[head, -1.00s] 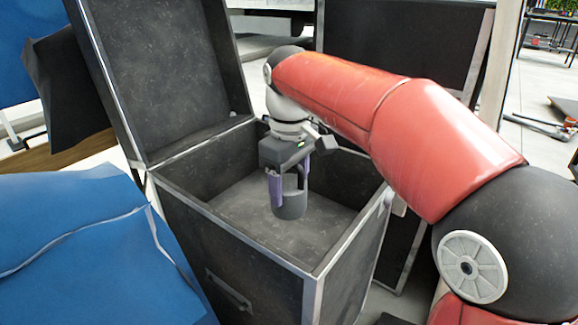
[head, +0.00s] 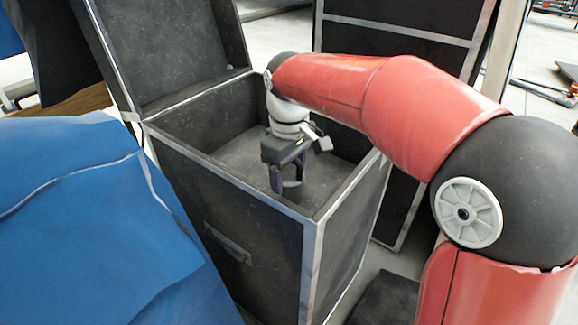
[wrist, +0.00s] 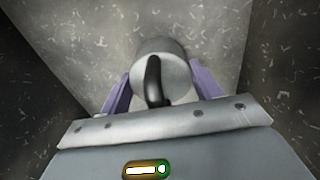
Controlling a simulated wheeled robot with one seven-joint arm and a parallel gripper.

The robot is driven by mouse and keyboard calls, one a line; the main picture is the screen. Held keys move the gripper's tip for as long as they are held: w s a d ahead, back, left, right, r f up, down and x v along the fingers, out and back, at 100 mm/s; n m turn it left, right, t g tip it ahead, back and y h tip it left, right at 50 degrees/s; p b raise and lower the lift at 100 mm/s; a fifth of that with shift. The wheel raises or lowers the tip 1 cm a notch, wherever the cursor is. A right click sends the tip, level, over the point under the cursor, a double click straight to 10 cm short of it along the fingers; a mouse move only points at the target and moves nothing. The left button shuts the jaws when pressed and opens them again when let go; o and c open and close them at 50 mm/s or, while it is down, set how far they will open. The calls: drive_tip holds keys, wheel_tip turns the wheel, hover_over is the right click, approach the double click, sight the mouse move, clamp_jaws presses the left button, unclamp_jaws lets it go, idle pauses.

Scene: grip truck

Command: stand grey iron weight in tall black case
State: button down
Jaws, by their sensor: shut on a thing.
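The grey iron weight (wrist: 180,72) shows in the wrist view, upright, with its dark curved handle on top. My gripper (head: 284,181) is shut on the weight, with a purple finger on each side. In the wrist view my gripper (wrist: 160,85) covers the near part of the weight. The tall black case (head: 262,217) stands with its lid open. The weight and the fingers are inside its opening, below the rim. The weight is mostly hidden in the head view. I cannot tell whether its base touches the case floor.
The open lid (head: 170,45) leans back at the case's far left. A blue cover (head: 85,205) lies at the left, close to the case. Another dark panel (head: 400,50) with a metal edge stands behind. The case walls surround my gripper, with bare floor around the weight.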

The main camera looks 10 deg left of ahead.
drive_tip(key=shift+c, duration=1.6)
unclamp_jaws()
wheel_tip(320, 180, up, 12)
drive_tip(key=p, duration=0.3)
